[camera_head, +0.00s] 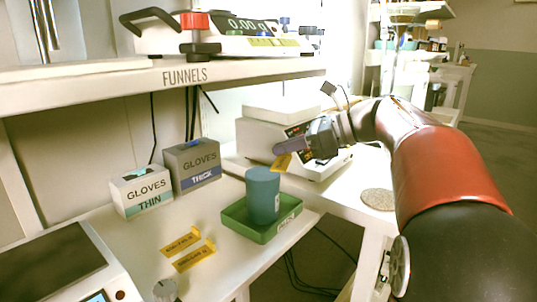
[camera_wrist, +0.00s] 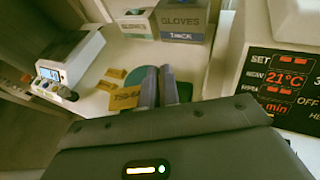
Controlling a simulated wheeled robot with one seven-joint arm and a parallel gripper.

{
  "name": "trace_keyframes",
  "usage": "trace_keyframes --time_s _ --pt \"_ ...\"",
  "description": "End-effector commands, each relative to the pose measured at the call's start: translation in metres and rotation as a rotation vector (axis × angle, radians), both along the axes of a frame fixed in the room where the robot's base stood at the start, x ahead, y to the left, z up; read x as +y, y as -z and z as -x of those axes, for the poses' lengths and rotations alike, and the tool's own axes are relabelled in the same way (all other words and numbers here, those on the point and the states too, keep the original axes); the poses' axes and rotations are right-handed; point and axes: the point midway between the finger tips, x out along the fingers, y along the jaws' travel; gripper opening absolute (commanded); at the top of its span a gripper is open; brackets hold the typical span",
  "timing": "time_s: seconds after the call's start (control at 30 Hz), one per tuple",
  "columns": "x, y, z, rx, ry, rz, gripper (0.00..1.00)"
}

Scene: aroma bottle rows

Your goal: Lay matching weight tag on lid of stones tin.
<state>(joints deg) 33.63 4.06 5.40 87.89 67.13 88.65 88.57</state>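My gripper (camera_head: 281,152) is raised above and a little right of the teal tin in the head view. Its fingers look shut on a yellow tag (camera_head: 282,163), which hangs tilted below the fingertips. In the wrist view the fingers (camera_wrist: 159,84) are close together, with the held tag (camera_wrist: 126,99) at their left; its print is only partly readable. The teal tin (camera_head: 263,193) stands upright in a green tray (camera_head: 236,222) with a white front label too small to read. No tag shows on its lid. Two more yellow tags (camera_head: 181,243) (camera_head: 195,256) lie on the table.
Gloves boxes marked thin (camera_head: 142,192) and thick (camera_head: 194,166) stand behind the tags. A white device with a display (camera_head: 285,140) stands behind my gripper. The funnels shelf (camera_head: 160,73) overhangs the back left. A round cork-like mat (camera_head: 378,199) lies at right.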

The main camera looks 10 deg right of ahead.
Motion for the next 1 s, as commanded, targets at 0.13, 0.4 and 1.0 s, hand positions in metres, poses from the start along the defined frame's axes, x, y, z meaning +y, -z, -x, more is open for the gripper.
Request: trace_keyframes --time_s 0.13,0.4,1.0 --pt "0.009 0.0 -0.005 -0.001 0.0 0.0 0.0" --pt "0.035 0.015 -0.02 0.002 0.003 0.0 0.0" --pt "0.035 0.025 -0.019 0.0 0.001 0.0 0.0"
